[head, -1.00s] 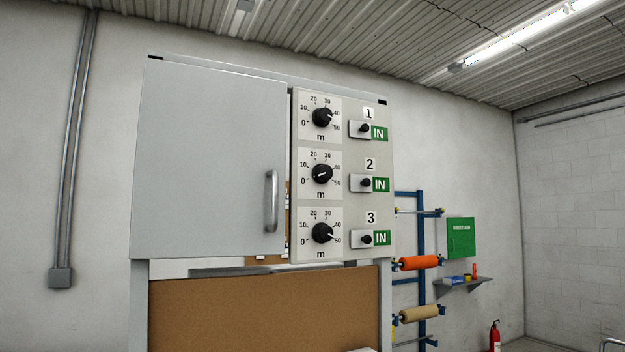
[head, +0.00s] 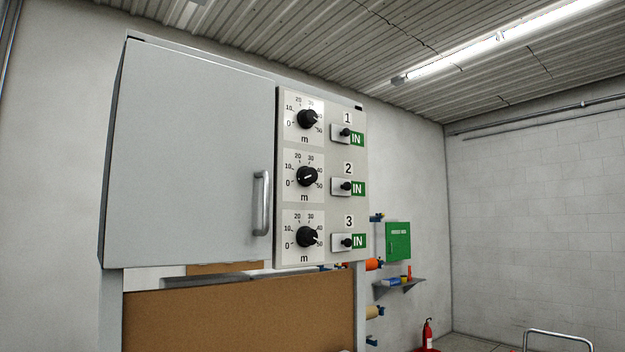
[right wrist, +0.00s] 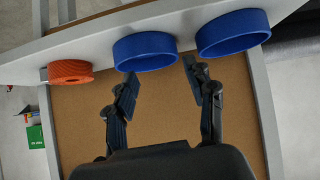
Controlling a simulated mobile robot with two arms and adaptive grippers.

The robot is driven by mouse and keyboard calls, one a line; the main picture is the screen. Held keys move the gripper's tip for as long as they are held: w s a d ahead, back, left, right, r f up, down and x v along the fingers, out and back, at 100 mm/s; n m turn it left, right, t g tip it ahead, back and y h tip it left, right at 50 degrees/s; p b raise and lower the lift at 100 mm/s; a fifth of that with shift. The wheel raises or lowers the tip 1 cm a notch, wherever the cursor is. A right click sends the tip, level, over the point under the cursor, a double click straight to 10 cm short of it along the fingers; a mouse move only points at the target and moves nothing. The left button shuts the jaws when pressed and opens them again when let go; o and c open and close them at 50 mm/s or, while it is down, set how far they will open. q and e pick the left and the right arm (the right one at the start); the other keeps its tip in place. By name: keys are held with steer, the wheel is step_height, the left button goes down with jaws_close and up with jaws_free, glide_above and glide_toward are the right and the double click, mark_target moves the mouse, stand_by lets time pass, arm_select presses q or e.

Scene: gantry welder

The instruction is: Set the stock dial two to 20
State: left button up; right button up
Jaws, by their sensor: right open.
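Stock dial two (head: 307,176) is the middle black knob on the pale panel (head: 335,217) at the right of the cabinet, beside the label 2. Its scale runs from 0 to 50. A light line crosses the knob nearly level; I cannot tell which end is the pointer. My right gripper (right wrist: 158,82) is open and empty in the right wrist view, with a brown board behind it. The dial does not show in that view. Neither gripper shows in the head view.
Dial one (head: 307,119) is above and dial three (head: 307,237) below. Switches with green IN labels stand to their right. The cabinet door (head: 190,160) has a handle (head: 262,203). Two blue rings (right wrist: 146,52) and an orange roll (right wrist: 70,72) are near my right gripper.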

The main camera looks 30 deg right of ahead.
steer(key=w+d+r+t, duration=0.2)
steer(key=w+r, duration=0.1)
steer(key=r, duration=0.6)
steer(key=w+d+r+m+t, duration=0.1)
steer(key=w+d+r+t, duration=0.15)
steer(key=r, duration=0.75)
steer(key=w+d+r+t, duration=0.1)
steer(key=w+r, duration=0.3)
steer(key=r, duration=0.5)
steer(key=m+t+p, duration=0.3)
steer(key=t+p, duration=0.4)
glide_toward(312, 176)
steer(key=shift+h, duration=0.4)
steer(key=x, duration=0.7)
steer(key=shift+w+a+r, duration=0.15)
steer(key=shift+w+r, duration=0.05)
steer(key=shift+r, duration=0.05)
steer(key=shift+w+r, duration=0.1)
steer(key=shift+w, duration=0.45)
jaws_close()
